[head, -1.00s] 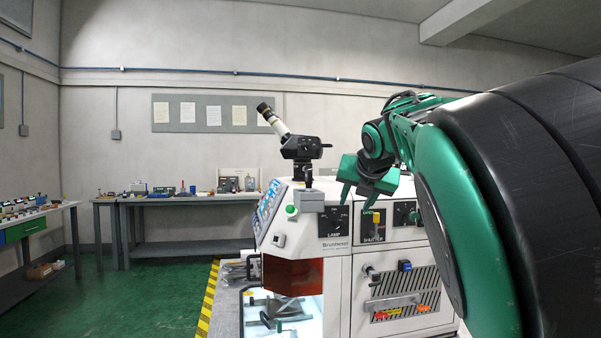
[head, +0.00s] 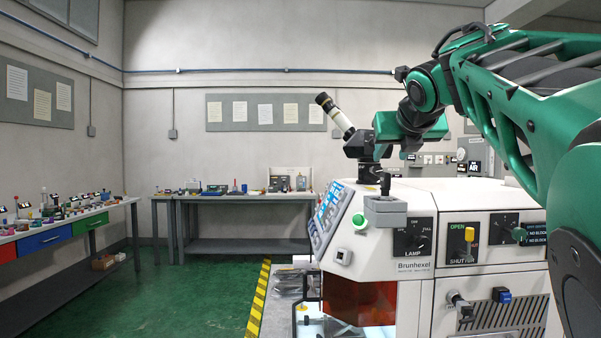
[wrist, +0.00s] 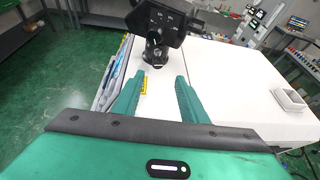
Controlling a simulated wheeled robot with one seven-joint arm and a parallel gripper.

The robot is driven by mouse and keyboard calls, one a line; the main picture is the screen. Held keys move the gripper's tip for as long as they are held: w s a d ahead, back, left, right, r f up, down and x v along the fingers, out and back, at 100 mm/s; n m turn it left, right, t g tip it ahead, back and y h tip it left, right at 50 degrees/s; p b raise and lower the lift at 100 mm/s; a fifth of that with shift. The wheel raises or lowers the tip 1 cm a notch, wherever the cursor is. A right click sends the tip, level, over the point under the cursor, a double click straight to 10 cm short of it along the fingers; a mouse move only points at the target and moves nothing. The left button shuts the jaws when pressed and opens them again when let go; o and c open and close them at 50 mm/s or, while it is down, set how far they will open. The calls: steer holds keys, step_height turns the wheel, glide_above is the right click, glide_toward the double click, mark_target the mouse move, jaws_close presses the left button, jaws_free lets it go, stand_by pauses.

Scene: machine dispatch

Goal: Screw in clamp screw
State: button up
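The microscope (head: 355,140), with a white eyepiece tube and black body, stands on a black post on top of the white machine (head: 410,195). In the wrist view the microscope (wrist: 160,22) is at the top, beyond my fingertips, with its round black foot on the white top. I cannot make out a separate clamp screw there. My gripper (wrist: 160,77) is open and empty, its green fingers pointing towards the foot without touching it. In the head view my gripper (head: 408,150) is beside the microscope, partly overlapping it.
A grey block with a black knob (head: 385,205) sits at the machine's front corner. A small white open box (wrist: 290,99) lies on the machine top at right. A workbench (head: 240,197) stands behind.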

mark_target(378, 169)
steer(key=shift+a+x, duration=0.1)
steer(key=shift+x, duration=2.6)
steer(key=shift+a+x, duration=0.15)
steer(key=shift+x, duration=2.6)
steer(key=shift+c, duration=0.3)
